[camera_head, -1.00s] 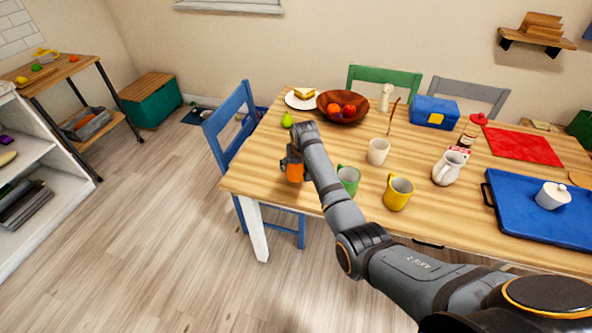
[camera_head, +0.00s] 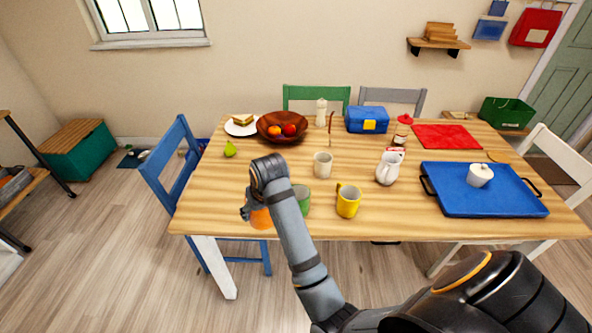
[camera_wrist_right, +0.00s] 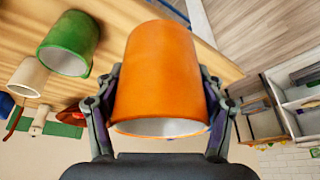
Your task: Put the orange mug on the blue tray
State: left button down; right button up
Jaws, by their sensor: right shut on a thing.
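The orange mug (camera_head: 261,217) is held in my right gripper (camera_head: 250,207), near the table's front left edge in the head view. In the right wrist view the mug (camera_wrist_right: 158,75) fills the middle, with the fingers of my right gripper (camera_wrist_right: 158,112) closed on both its sides. My forearm hides part of the mug in the head view. The blue tray (camera_head: 455,199) lies on the right part of the table, with black handles at its ends. My left gripper is not in view.
A green mug (camera_head: 302,200), a yellow mug (camera_head: 348,201), a cream cup (camera_head: 322,164) and a white pitcher (camera_head: 388,167) stand between the orange mug and the tray. The tray's front and left parts are bare. A fruit bowl (camera_head: 270,121) stands farther back.

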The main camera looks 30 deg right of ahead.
aim_at(450, 194)
jog(key=z, duration=1.4)
jog(key=i+l+z, duration=0.3)
jog(key=i+l, duration=0.35)
